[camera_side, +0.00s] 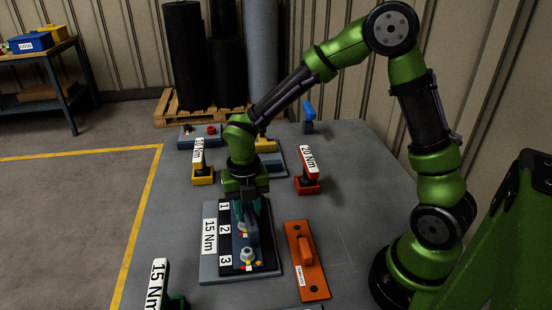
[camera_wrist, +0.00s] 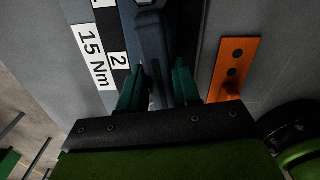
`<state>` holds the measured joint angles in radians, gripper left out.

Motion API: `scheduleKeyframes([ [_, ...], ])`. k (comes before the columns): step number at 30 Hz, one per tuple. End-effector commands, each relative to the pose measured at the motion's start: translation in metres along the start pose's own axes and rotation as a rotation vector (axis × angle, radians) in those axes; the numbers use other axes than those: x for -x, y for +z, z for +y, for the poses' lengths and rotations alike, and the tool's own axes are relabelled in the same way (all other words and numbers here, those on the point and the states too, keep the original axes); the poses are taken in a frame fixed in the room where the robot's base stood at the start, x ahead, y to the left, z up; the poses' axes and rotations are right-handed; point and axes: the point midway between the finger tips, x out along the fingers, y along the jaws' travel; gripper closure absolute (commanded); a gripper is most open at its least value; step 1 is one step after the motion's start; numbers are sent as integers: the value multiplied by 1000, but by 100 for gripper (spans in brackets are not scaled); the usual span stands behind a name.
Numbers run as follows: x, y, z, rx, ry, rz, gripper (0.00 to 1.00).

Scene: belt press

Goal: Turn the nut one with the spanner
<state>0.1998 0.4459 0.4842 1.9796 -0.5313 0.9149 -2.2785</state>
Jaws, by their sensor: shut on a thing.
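My gripper (camera_side: 246,208) is over the upper part of a dark plate (camera_side: 228,266) marked 1, 2 and 3. In the wrist view, its dark green fingers (camera_wrist: 157,82) are shut on a dark blue-grey handle, which looks like the spanner (camera_wrist: 150,38). The position marked 1 lies behind the gripper and fingers, so nut one is hidden, and I cannot tell how the spanner sits on it. A pale nut (camera_side: 247,254) shows near label 3. The part near label 2 (camera_side: 241,231) is partly covered by my fingers.
The dark plate lies on a grey base labelled 15 Nm (camera_side: 209,262). An orange plate with a handle (camera_side: 305,262) lies to its right. A red 20 Nm tool (camera_side: 307,181), a yellow labelled tool (camera_side: 202,174) and a green 15 Nm tool (camera_side: 160,287) stand around it.

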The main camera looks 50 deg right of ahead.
Motion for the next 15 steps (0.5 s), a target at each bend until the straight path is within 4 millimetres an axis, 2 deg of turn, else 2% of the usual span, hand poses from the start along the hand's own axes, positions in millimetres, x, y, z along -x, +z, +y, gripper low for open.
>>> scheduleKeyframes([
  [5, -2, 0, -4, 45, 0, 0, 100],
  [15, -1, 0, -1, 14, 0, 0, 100],
])
